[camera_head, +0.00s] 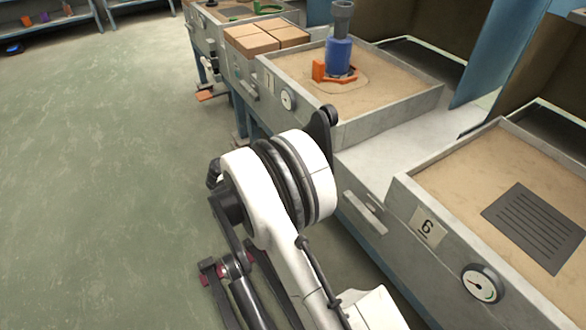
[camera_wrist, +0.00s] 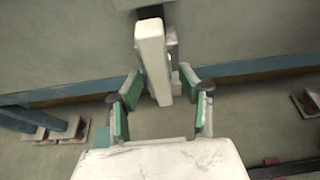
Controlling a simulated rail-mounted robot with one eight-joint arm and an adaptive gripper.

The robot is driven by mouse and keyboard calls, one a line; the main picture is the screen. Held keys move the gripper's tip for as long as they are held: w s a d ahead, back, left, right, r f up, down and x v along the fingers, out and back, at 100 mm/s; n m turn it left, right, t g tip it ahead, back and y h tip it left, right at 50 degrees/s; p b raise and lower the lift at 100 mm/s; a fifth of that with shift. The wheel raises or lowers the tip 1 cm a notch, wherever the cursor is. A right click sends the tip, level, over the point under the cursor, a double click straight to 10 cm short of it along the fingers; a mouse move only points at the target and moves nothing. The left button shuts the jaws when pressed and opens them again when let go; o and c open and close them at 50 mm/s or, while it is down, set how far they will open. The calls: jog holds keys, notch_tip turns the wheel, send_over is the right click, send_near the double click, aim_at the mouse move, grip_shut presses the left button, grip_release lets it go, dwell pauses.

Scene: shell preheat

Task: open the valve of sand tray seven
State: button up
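In the wrist view, a pale bar-like handle (camera_wrist: 151,55) sticks out from a grey front panel. My gripper (camera_wrist: 160,88) is open, with its green-padded fingers on either side of the handle's near end. Gaps show on both sides, and depth is hard to judge. In the head view, a sand tray (camera_head: 385,122) with a small label and gauge stands beyond my arm; its label is too small to read surely. A nearer sand tray (camera_head: 408,190) is labelled 6. My gripper cannot be made out in the head view. No label shows in the wrist view.
A blue cylinder (camera_head: 339,56) and an orange piece (camera_head: 319,71) stand on the farther tray's sand. A slotted dark plate (camera_head: 537,226) lies in tray 6. Another pale handle (camera_head: 365,212) is on the front beneath. Open green floor (camera_head: 110,150) lies left.

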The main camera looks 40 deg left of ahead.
jog(key=v, duration=1)
jog(key=shift+s, duration=0.1)
